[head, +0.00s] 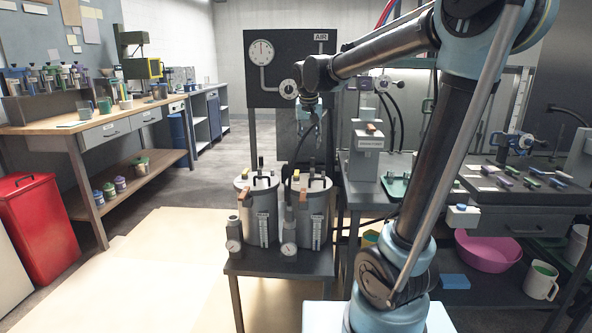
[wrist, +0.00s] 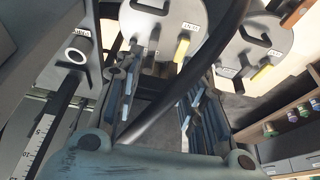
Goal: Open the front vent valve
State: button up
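Two grey metal pots with round lids stand side by side on a small dark table: the left pot (head: 259,222) and the right pot (head: 315,218). In the wrist view their pale lids show, the nearer lid (wrist: 155,25) and the other lid (wrist: 262,38). Each carries a black handle, a small label and a yellow lever: the nearer lever (wrist: 181,50) and the other lever (wrist: 262,73). I cannot read which is the front vent valve. My gripper (head: 309,122) hangs above and behind the pots. Its fingers (wrist: 160,78) are apart and empty.
A black hose (wrist: 188,80) crosses the wrist view between lens and lids. A gauge panel (head: 268,75) stands behind the pots. A bench with a column stand (head: 368,140) is close on their right. Open floor (head: 170,265) lies to their left.

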send_near(297, 171)
jog(key=x, duration=0.8)
jog(key=shift+w+r, duration=0.1)
jog(key=shift+w, duration=0.1)
dwell(0.4)
